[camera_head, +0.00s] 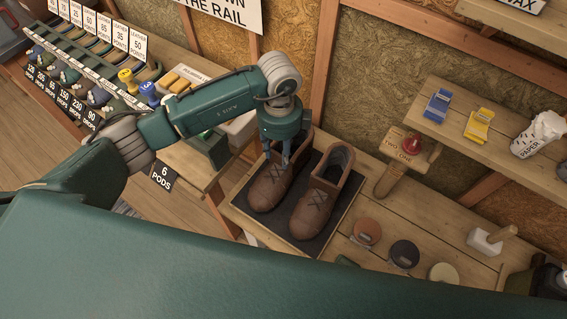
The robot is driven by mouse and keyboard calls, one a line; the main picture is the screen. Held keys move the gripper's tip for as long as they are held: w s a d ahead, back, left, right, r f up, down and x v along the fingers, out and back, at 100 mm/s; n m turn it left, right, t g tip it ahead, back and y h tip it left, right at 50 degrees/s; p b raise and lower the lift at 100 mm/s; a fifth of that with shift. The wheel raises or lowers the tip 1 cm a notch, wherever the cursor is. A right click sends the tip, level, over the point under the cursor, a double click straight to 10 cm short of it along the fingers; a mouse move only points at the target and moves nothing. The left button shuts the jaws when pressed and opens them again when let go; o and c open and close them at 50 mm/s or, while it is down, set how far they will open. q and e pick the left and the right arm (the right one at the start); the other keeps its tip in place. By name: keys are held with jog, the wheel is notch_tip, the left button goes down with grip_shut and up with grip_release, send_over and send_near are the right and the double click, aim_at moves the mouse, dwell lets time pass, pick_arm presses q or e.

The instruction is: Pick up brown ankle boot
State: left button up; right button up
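Two brown ankle boots with laces stand side by side on a dark mat (331,229) on the wooden workbench. The left boot (266,193) is partly hidden by my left gripper. The right boot (318,198) is fully uncovered, with its open top toward the wall. My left gripper (277,160) points down over the left boot, with its fingers at the boot's opening and laces. The fingers look apart, but I cannot tell whether they touch the boot. My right gripper is not in view.
Round tins (404,254) sit in front of the mat on the right. A "6 PODS" sign (161,180) hangs at left.

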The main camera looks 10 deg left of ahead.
aim_at(280, 156)
pick_arm(q)
jog(key=f+p, duration=0.1)
jog(key=f, duration=0.1)
jog(key=w+f+p, duration=0.1)
jog(key=f, duration=0.2)
jog(key=shift+a+f, duration=0.2)
jog(key=shift+f, duration=0.05)
jog(key=shift+w+f, duration=0.1)
jog(key=shift+f, duration=0.15)
grip_shut()
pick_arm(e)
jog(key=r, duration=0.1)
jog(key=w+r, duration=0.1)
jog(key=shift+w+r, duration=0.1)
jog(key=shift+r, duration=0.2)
pick_arm(q)
jog(key=shift+r, duration=0.1)
